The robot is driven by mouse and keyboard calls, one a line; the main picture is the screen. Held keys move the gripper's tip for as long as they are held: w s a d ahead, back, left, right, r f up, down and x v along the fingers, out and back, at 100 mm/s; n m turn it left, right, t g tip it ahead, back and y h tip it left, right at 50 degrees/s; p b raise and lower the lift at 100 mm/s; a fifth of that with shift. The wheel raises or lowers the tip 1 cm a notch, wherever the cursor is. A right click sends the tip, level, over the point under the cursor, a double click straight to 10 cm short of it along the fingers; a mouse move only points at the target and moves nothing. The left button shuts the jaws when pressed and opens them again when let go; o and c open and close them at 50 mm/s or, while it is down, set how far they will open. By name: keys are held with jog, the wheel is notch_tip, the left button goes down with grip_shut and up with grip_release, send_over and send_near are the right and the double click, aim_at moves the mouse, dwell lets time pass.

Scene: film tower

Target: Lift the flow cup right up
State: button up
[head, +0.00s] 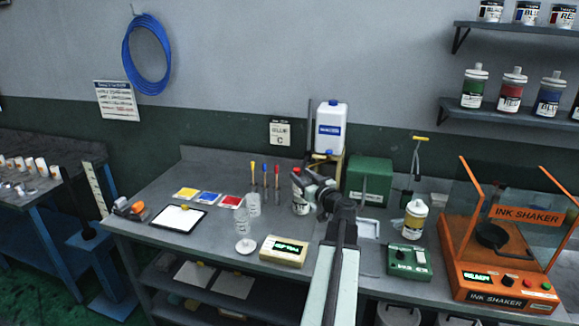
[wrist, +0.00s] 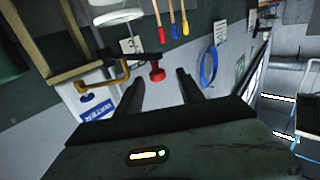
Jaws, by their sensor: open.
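What looks like the flow cup (head: 416,158), with a yellow crossbar handle and thin wire stem, stands upright at the back of the bench, right of the green box in the head view. Its lower end is by a small dark holder (head: 406,198); whether it sits inside is unclear. My gripper (head: 308,182) is well left of it, in front of the white jerrycan. In the wrist view, which looks upside down, my gripper's jaws (wrist: 162,88) are apart, with no object clearly held. A red knob-like piece (wrist: 157,73) shows beyond them. I cannot make out the flow cup there.
The green box (head: 370,181) and jerrycan (head: 330,130) stand behind my arm. A yellow-capped bottle (head: 415,218), a green meter (head: 408,262) and the orange ink shaker (head: 505,240) are at right.

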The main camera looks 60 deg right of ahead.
jog(key=shift+s+r, duration=0.2)
jog(key=x, duration=0.7)
jog(key=shift+w+d, duration=0.3)
jog(key=shift+d, duration=0.05)
grip_shut()
jog(key=shift+f, duration=0.1)
dwell(0.8)
